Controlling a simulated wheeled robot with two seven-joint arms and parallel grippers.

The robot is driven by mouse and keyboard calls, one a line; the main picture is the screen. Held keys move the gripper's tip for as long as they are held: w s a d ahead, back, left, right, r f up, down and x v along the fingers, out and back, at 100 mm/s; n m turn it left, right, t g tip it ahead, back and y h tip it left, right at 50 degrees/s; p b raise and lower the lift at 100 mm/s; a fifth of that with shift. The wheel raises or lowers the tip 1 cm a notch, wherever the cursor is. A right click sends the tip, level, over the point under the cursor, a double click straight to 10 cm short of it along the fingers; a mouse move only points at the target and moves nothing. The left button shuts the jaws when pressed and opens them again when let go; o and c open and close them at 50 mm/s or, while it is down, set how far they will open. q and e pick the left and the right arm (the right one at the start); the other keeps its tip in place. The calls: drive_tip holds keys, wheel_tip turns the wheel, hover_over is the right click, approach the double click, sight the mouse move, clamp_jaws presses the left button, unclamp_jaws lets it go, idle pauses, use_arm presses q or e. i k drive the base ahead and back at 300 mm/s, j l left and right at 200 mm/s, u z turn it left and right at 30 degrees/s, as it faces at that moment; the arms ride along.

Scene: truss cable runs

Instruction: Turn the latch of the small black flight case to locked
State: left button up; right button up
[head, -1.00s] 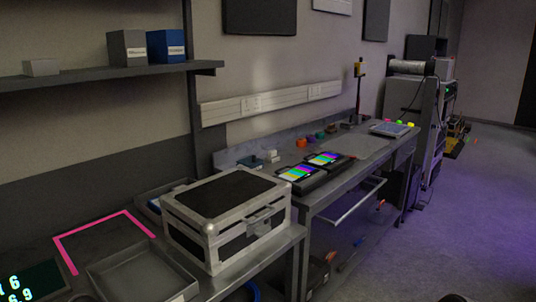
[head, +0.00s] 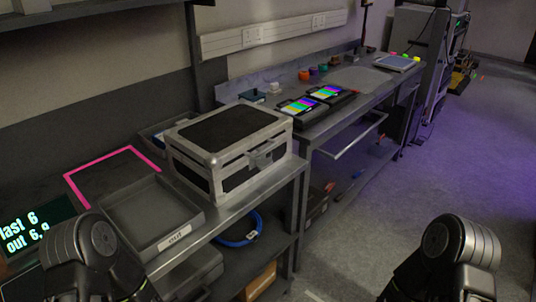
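The small black flight case (head: 222,130) has silver metal edges and sits closed on the near bench, left of the picture's middle. Its front face is turned toward the lower right, with a grey handle or latch (head: 266,156) on it. The latch's exact position is too small to tell. My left arm shows at the lower left and my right arm at the lower right. Both are well short of the case, and neither gripper's fingers are in the picture.
A grey tray (head: 150,217) marked "out" lies left of the case, beside a pink-taped square (head: 110,172). A second tray stands behind the case. Two lit screens (head: 298,106) lie on the farther bench. A blue cable coil (head: 238,229) is on the lower shelf. The floor at right is clear.

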sight(261, 163)
drive_tip(key=l+z, duration=0.4)
drive_tip(key=i+l+z, duration=0.1)
drive_tip(key=l+z, duration=0.35)
